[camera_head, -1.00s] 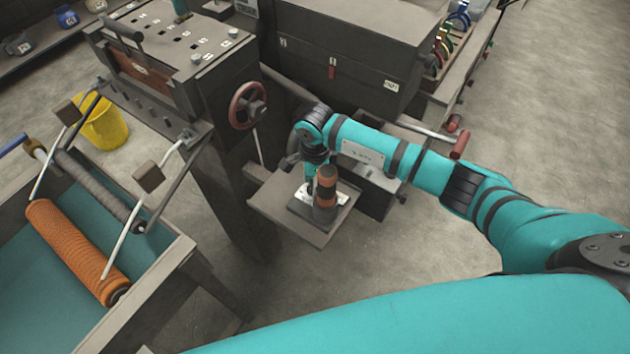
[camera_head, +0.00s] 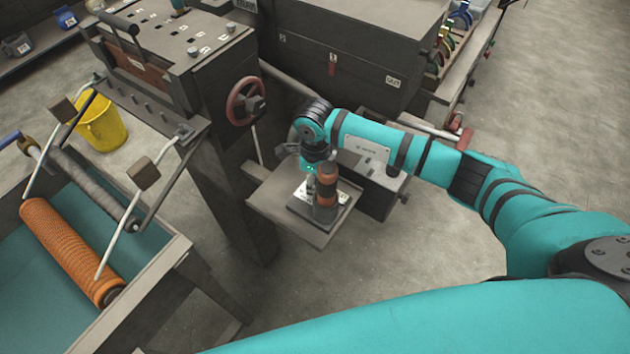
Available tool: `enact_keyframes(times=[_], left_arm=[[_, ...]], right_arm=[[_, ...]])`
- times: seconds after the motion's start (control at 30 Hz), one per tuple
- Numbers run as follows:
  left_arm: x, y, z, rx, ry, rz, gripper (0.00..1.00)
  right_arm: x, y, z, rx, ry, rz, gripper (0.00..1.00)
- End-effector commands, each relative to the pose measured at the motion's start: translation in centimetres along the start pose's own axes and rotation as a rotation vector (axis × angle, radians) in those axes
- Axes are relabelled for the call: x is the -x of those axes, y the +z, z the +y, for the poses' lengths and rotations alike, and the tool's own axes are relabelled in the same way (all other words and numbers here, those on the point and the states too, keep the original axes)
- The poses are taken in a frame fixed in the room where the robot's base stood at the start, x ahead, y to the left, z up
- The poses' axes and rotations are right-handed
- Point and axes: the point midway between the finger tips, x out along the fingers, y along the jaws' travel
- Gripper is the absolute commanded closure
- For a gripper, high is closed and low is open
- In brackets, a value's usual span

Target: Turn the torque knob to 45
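A small device with a dark base (camera_head: 299,208) and a pale plate stands on a grey shelf (camera_head: 262,196) in the middle of the view. An upright dark cylinder with orange-brown bands (camera_head: 326,189) stands at its front. I cannot make out a torque knob or a scale reading. My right arm reaches in from the right, and its wrist is bent down over the device. My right gripper (camera_head: 308,182) points down just behind the banded cylinder, which partly hides it. Its fingers are too small and covered to read, and contact is unclear. My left gripper is out of view.
A machine with a red handwheel (camera_head: 245,101) stands left of the shelf. A dark chest (camera_head: 345,55) is behind my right arm. An orange roller (camera_head: 70,250) lies over a trough at left, near a yellow bucket (camera_head: 103,126). Open floor lies in front of the shelf.

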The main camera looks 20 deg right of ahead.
Motion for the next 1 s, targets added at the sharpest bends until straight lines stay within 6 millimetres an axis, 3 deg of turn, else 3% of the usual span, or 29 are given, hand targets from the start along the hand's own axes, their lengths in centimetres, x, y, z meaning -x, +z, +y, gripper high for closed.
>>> enact_keyframes(times=[0.47,0.5,0.53,0.83,1.0], left_arm=[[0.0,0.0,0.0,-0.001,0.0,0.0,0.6],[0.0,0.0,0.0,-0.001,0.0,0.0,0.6],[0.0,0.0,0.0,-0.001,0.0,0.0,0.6],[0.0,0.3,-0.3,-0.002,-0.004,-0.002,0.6],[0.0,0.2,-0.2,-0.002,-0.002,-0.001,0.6]], right_arm=[[0.1,0.0,-0.1,-0.017,-0.003,-0.001,0.96],[0.1,0.0,-0.1,-0.017,-0.003,-0.001,0.58],[0.1,0.0,-0.1,-0.017,-0.003,-0.001,0.54],[0.2,0.0,-0.1,-0.016,-0.001,-0.001,0.54],[2.0,0.0,-0.1,-0.016,-0.004,-0.003,0.54]])
